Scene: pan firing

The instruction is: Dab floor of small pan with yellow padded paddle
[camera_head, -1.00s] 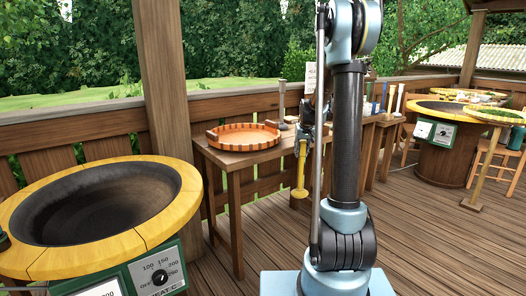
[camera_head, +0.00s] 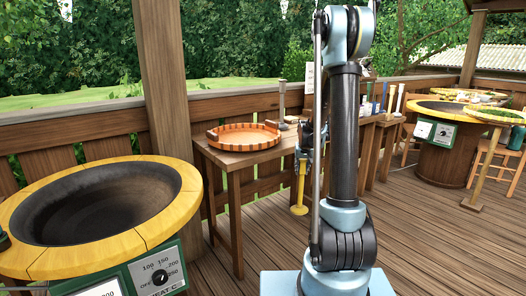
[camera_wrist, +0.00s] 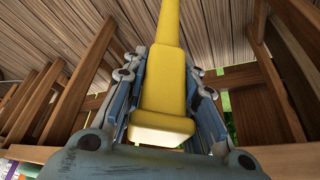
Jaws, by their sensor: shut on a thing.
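My gripper (camera_wrist: 164,105) is shut on the yellow paddle (camera_wrist: 168,70), which fills the middle of the wrist view between the fingers. In the head view the yellow paddle (camera_head: 299,190) hangs down beside the wooden table, its wider end lowest, and my arm partly hides the gripper above it. The padded face cannot be made out clearly. The large dark pan (camera_head: 100,205) with a yellow wooden rim stands at the left, well away from the paddle. I cannot tell any small pan for certain.
An orange-and-brown striped round tray (camera_head: 243,136) sits on the wooden table (camera_head: 225,160). A control panel (camera_head: 160,275) with a dial is on the pan's front. Another round pan station (camera_head: 440,150) stands at the far right. The plank floor (camera_head: 430,240) is open at the right.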

